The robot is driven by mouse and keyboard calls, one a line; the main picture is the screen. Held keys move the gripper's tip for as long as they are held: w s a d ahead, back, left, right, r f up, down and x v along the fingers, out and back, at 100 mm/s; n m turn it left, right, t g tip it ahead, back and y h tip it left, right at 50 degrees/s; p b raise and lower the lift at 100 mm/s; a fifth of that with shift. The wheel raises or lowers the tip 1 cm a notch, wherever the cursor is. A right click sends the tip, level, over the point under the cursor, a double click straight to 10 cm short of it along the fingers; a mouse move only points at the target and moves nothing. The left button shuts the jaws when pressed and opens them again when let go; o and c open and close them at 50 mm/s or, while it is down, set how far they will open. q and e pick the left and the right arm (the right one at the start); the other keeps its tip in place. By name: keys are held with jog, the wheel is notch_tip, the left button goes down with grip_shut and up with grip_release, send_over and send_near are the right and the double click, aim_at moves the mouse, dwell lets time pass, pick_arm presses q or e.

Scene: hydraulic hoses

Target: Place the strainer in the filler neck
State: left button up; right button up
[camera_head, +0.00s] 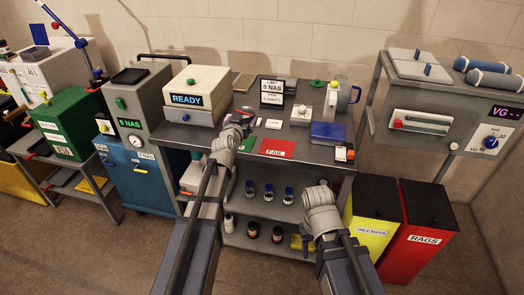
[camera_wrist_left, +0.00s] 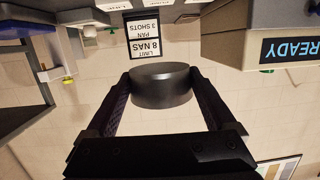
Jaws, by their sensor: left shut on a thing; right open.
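My left gripper (camera_head: 241,121) is over the back part of the middle bench. In the left wrist view, its fingers (camera_wrist_left: 160,92) are shut on a short dark grey cylinder (camera_wrist_left: 160,86), gripped by its sides. I cannot tell from its plain side whether this is the strainer. My right gripper (camera_head: 322,208) is low in front of the bench, apart from everything; its fingers are mostly hidden by its wrist, and it looks empty. I cannot make out a filler neck for certain in either view.
The bench holds a READY box (camera_head: 197,92), a red FAIL mat (camera_head: 277,148), a limit sign (camera_head: 272,93), a blue box (camera_head: 327,133) and a jug (camera_head: 344,97). Bottles stand on the shelf below. A blue cart (camera_head: 138,170) is left; yellow (camera_head: 372,215) and red bins (camera_head: 415,232) are right.

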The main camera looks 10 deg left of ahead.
pick_arm(q)
jog(key=shift+w+f+b, duration=0.2)
jog(key=shift+f+b, duration=0.35)
jog(key=shift+f, duration=0.4)
jog(key=shift+d+m+h, duration=0.15)
jog(key=shift+m+h, duration=0.15)
jog(key=shift+h, duration=0.1)
jog(key=shift+f, duration=0.1)
jog(key=b, duration=0.7)
send_over(245, 148)
notch_tip(245, 148, down, 6)
jog(key=shift+d+f, duration=0.1)
notch_tip(245, 148, down, 4)
jog(key=b, duration=0.3)
jog(key=shift+r, duration=0.2)
